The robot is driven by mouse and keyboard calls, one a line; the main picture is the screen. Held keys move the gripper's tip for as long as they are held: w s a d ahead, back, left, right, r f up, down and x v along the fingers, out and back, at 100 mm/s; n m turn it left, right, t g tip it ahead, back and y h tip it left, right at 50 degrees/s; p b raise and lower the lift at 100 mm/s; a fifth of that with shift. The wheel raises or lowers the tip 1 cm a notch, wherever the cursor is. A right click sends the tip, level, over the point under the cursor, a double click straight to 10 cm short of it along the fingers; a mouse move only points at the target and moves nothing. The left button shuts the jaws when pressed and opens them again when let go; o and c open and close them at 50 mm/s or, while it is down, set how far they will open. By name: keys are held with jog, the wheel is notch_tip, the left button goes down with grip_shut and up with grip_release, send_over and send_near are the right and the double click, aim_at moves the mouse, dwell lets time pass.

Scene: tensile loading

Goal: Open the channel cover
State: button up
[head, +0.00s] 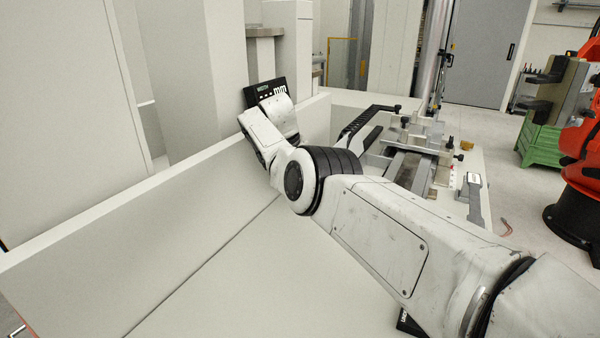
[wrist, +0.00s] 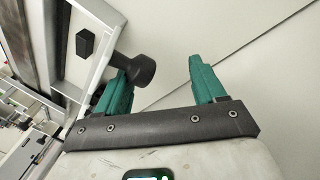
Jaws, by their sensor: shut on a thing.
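My gripper (wrist: 163,75) has two green fingers that show in the wrist view. Bare space shows between the knob and the right finger in this view. The knob is close to a pale framed part (wrist: 103,50) at the left, which carries a small black block (wrist: 85,43). I cannot tell which surface is the channel cover. In the head view my fingers are hidden behind the wrist end of my arm.
A long pale low wall (head: 110,225) and a flat pale surface (head: 215,275) lie left of my arm. A metal fixture with clamps (head: 412,150) stands behind my arm to the right. Green crates (head: 540,145) and an orange robot (head: 580,150) are at the far right, with open floor before them.

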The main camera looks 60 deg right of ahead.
jog(key=shift+a+f, duration=0.2)
jog(key=shift+f, duration=0.3)
jog(key=b+v, duration=0.1)
jog(key=v, duration=1)
jog(key=shift+d+r, duration=0.25)
jog(key=shift+r, duration=0.1)
